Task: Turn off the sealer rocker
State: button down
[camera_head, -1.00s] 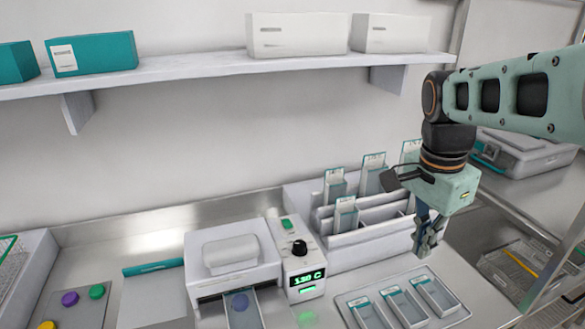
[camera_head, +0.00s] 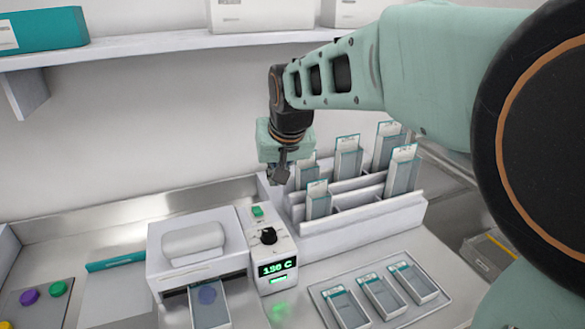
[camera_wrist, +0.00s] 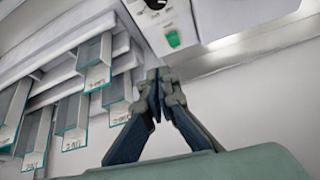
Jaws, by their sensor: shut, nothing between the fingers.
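The sealer (camera_head: 200,250) is a white machine on the counter, with a control panel (camera_head: 277,248) on its right side. The panel carries a green rocker (camera_head: 257,211) at its back end, a black knob (camera_head: 268,236) and a lit green display (camera_head: 277,267) reading about 130 C. In the wrist view the green rocker (camera_wrist: 173,39) shows at the top, beyond the fingertips and apart from them. My gripper (camera_head: 281,174) is shut and empty, pointing down behind and a little right of the rocker. The wrist view shows its fingertips (camera_wrist: 158,74) together.
A white rack (camera_head: 360,212) with several upright pouch boxes stands right of the panel, close to my gripper. A tray (camera_head: 380,296) of three boxes lies in front. A shelf (camera_head: 150,47) runs along the wall above. Coloured buttons (camera_head: 43,297) sit at the left.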

jog(key=shift+w+a+n+y, duration=0.15)
jog(key=shift+a+n, duration=0.25)
jog(key=shift+a, duration=0.25)
jog(key=shift+w+a+n+y, duration=0.15)
jog(key=shift+a+n, duration=0.25)
jog(key=shift+a, duration=0.25)
jog(key=p, duration=0.1)
send_over(260, 210)
jog(key=s, duration=0.2)
jog(key=f, duration=0.8)
jog(key=shift+w+d+f, duration=0.15)
jog(key=shift+w+d, duration=0.1)
jog(key=shift+d, duration=0.05)
jog(key=shift+s+d+f, duration=0.1)
jog(key=shift+s+f, duration=0.1)
jog(key=shift+f, duration=1)
jog(key=shift+s+d+f, duration=0.1)
jog(key=shift+s+f, duration=0.05)
jog(key=shift+f, duration=0.6)
